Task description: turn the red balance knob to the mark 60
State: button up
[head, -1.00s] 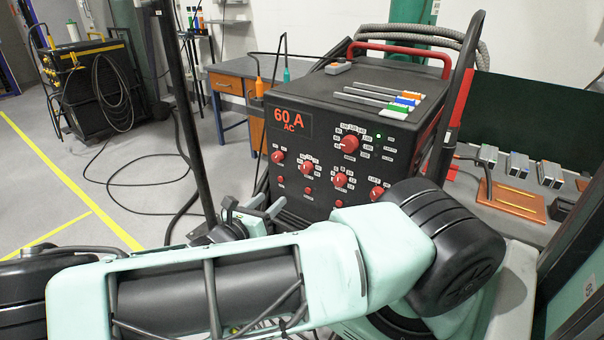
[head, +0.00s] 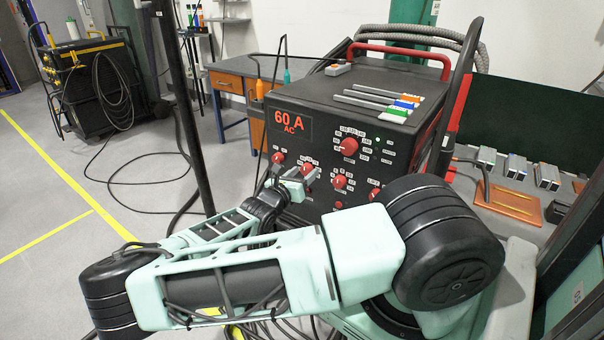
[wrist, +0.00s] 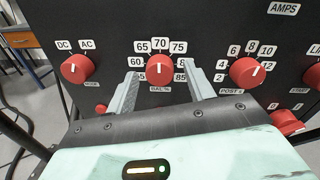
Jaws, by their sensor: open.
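The red balance knob (wrist: 160,69) is on the black front panel, in the middle of the wrist view. Its white pointer line points up, at about the mark 70. The mark 60 (wrist: 135,62) is a white label at the knob's left. My gripper (wrist: 160,88) is open, with one finger to each side of the balance knob; whether either finger touches it cannot be told. In the head view, my gripper (head: 297,183) is at the panel, low and left, and partly covers the knob (head: 308,171).
A mode knob (wrist: 77,68) marked DC and AC is left of the balance knob, and another red knob (wrist: 247,71) is right of it. Smaller red knobs sit below. The welder (head: 345,125) shows 60 A AC.

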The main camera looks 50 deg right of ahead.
jog(key=c, duration=1)
jog(key=shift+r+n+p, duration=0.1)
jog(key=shift+n+p, duration=0.2)
jog(key=shift+p, duration=0.15)
jog(key=shift+r+n+p, duration=0.15)
jog(key=shift+n+p, duration=0.75)
jog(key=shift+p, duration=0.2)
jog(key=n+p, duration=0.3)
jog(key=n, duration=0.1)
jog(key=n+p, duration=0.1)
jog(key=n, duration=0.3)
jog(key=shift+w+n+g, duration=0.1)
jog(key=shift+n+g, duration=0.2)
jog(key=shift+g, duration=0.1)
jog(key=n+p, duration=0.1)
jog(key=n, duration=0.3)
